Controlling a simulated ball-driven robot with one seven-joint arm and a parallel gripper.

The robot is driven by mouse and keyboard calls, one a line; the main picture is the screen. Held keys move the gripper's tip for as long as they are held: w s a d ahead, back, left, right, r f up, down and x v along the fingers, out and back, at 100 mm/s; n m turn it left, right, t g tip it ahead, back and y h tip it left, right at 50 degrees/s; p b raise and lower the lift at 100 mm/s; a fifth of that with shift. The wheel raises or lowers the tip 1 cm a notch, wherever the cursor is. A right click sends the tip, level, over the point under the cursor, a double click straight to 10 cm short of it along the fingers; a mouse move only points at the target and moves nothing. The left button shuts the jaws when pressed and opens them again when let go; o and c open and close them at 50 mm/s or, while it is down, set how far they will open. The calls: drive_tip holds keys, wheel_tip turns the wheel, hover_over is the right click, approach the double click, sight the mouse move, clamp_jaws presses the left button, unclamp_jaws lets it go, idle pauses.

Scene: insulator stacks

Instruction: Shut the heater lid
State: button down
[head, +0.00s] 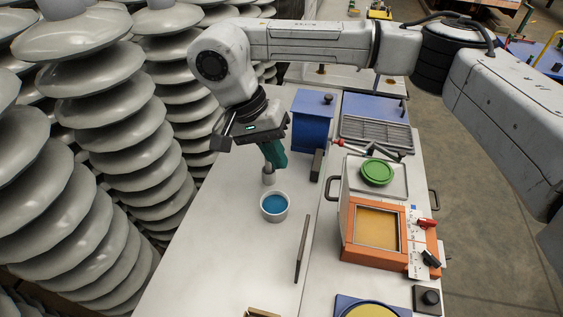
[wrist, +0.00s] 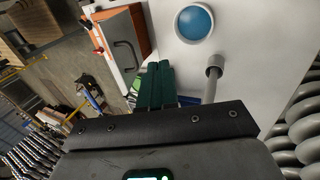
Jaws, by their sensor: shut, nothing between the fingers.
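The likely heater is an orange and grey box (head: 346,240) with dark side handles, on the right of the bench. It also shows in the wrist view (wrist: 126,40), with one handle facing me. Its top has an orange frame around a tan, square recess. I cannot tell which part is the lid; a pale panel (head: 401,192) with a green disc lies behind the frame. My gripper (head: 274,163) points down over the bench, left of the box and well apart from it. Its green fingers (wrist: 155,88) are shut and empty.
A white cup with blue contents (head: 274,207) and a short grey post (head: 268,179) stand close to my gripper. A blue container (head: 312,118) is behind. Large insulator stacks (head: 110,110) crowd the left.

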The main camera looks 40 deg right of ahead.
drive_tip(key=s+d+f+p, duration=0.4)
drive_tip(key=s+f, duration=0.2)
drive_tip(key=f, duration=0.2)
drive_tip(key=shift+s+d, duration=0.15)
drive_tip(key=shift+s, duration=0.1)
drive_tip(key=shift+d+f, duration=0.1)
drive_tip(key=shift+s+d+r+t+y+b, duration=0.2)
drive_tip(key=shift+s+r+t+y+b, duration=0.15)
drive_tip(key=shift+t+b, duration=0.45)
